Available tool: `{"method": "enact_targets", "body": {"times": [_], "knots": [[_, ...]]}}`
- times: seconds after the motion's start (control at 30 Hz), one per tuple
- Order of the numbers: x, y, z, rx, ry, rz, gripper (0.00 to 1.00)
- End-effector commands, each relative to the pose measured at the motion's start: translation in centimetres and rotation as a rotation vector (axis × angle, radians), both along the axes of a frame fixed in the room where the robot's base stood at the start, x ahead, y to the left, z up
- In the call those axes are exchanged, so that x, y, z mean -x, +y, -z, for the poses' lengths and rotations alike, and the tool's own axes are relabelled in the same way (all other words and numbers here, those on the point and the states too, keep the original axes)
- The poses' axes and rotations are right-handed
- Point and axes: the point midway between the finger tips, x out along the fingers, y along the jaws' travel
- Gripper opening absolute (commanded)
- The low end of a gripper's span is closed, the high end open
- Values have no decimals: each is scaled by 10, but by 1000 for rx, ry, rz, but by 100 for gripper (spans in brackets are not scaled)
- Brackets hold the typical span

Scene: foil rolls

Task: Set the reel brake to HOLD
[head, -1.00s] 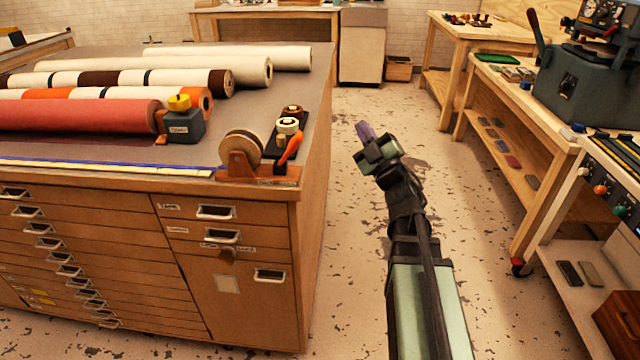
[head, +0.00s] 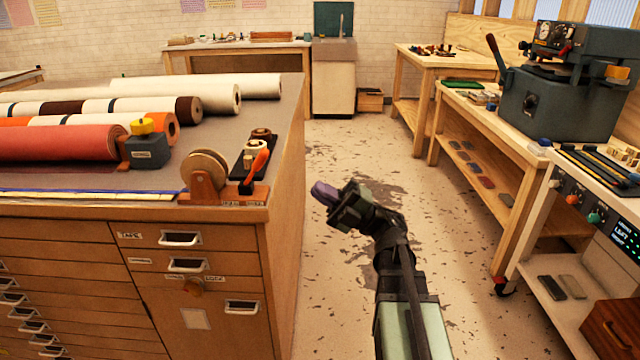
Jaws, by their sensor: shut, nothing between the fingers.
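The reel brake is an orange lever (head: 257,163) on a small base at the right front corner of the cabinet top. It leans up and to the right. A round reel (head: 205,172) in a brown stand is just left of it. Small labels on the stand's front edge are too small to read. My gripper (head: 322,192) is over the floor aisle, right of the cabinet and apart from the lever. Its purple fingers are shut and empty, pointing up and left.
The drawer cabinet (head: 190,284) fills the left. Several foil rolls (head: 60,142) and a grey block with a yellow knob (head: 147,150) lie on top. Benches with a dark press (head: 555,105) stand at right. The aisle floor (head: 350,150) between is clear.

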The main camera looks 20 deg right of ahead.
Motion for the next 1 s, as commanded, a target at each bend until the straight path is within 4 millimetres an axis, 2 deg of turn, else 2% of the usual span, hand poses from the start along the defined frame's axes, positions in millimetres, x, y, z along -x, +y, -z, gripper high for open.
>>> {"method": "enact_targets", "body": {"times": [0.03, 0.2, 0.5, 1.0], "knots": [[-4, 9, -14, 0, 1, -3, 0], [-17, 38, -34, 0, 1, -3, 0], [-34, 76, -58, 0, 1, -1, 0], [-36, 83, -59, 3, 1, -1, 0]]}}
